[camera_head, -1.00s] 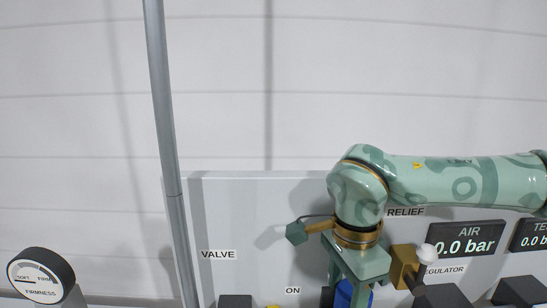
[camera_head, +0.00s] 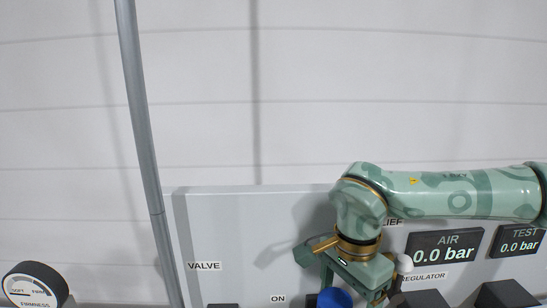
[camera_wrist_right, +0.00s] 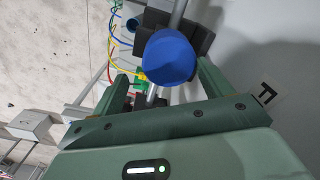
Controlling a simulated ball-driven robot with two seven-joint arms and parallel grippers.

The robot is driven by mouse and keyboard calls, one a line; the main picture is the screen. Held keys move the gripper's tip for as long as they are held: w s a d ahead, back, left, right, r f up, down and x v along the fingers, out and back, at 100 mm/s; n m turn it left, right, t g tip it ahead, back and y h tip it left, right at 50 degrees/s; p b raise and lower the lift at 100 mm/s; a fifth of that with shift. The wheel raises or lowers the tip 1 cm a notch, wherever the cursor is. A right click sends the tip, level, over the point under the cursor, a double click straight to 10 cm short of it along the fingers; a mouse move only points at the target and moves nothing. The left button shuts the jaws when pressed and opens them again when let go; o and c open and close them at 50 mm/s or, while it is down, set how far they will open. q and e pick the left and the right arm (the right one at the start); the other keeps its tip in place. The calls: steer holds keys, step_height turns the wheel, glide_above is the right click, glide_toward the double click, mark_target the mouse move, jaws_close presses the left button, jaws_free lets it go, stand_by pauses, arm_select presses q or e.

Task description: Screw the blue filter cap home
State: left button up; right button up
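The blue filter cap (camera_head: 335,298) shows at the bottom edge of the head view, partly cut off, just below my right gripper (camera_head: 357,277). In the right wrist view the blue cap (camera_wrist_right: 170,57) is large, in front of a grey rod and dark block. My right gripper (camera_wrist_right: 164,70) has its fingers spread on either side of the cap. A gap shows at the left finger; the right finger is close to the cap, and I cannot tell whether it touches. How far the cap is screwed in cannot be seen. My left gripper is not in view.
A pale panel (camera_head: 240,235) with VALVE and ON labels stands behind. An AIR display (camera_head: 446,247) and a TEST display (camera_head: 517,240) read 0.0 bar. Coloured hoses (camera_wrist_right: 118,50) run beyond the cap.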

steer(key=shift+w+a+n, duration=0.2)
steer(key=shift+a+n, duration=0.05)
steer(key=shift+n, duration=0.15)
steer(key=shift+a+r+p, duration=0.1)
steer(key=shift+p, duration=0.2)
steer(key=shift+w+r+n+p, duration=0.1)
steer(key=shift+w+n+p, duration=0.05)
steer(key=shift+n+p, duration=0.65)
steer(key=shift+w+n+p, duration=0.15)
steer(key=shift+n+p, duration=0.25)
steer(key=shift+n, duration=0.4)
steer(key=shift+w+n, duration=0.1)
steer(key=shift+n, duration=0.2)
steer(key=shift+w+a+n+p, duration=0.2)
steer(key=shift+n+p, duration=0.75)
steer(key=shift+n, duration=0.05)
steer(key=shift+d+n+p, duration=0.1)
steer(key=shift+n+p, duration=0.45)
steer(key=shift+n, duration=0.45)
steer(key=shift+n+p, duration=0.6)
steer(key=shift+n, duration=0.1)
steer(key=shift+w+a+n+p, duration=0.2)
steer(key=shift+n+p, duration=0.4)
steer(key=shift+n, duration=0.5)
